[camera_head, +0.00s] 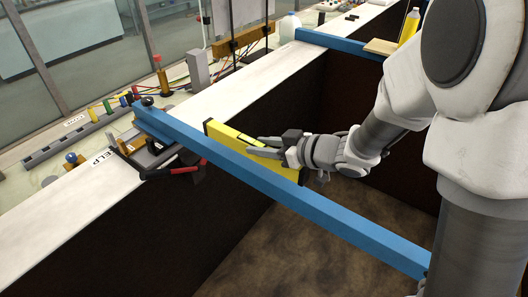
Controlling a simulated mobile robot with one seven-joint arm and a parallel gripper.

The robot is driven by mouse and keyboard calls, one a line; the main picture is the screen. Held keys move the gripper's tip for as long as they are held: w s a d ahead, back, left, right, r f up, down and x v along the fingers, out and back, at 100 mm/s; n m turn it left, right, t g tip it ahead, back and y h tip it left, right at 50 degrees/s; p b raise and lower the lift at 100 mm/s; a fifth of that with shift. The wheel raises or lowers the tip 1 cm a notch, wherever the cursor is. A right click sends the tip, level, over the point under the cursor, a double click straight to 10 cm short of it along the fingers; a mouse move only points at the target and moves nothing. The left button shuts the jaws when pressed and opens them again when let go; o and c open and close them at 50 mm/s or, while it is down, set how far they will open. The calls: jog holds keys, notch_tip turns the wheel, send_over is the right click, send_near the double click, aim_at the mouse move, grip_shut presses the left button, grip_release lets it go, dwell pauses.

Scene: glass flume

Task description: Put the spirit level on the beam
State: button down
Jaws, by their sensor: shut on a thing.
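The spirit level is a long yellow bar (227,146) in the middle of the head view. My gripper (262,147) is shut on it near its right part, with my arm reaching in from the right. The near blue beam (330,222) runs diagonally across the dark channel, from the bench at the left to the lower right. The level lies along the far side of this beam, roughly parallel to it. The beam hides part of the level's lower edge. I cannot tell whether the level touches the beam.
A second blue beam (340,44) crosses the channel farther back. A white ledge (100,195) borders the channel on the left. Red-handled clamps (182,169) sit by the near beam's left end. A grey rail (75,138) with coloured pieces lies on the bench. The channel floor (300,255) looks clear.

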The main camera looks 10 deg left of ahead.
jog(key=shift+f, duration=1.6)
jog(key=shift+f, duration=0.15)
jog(key=c, duration=0.5)
grip_release()
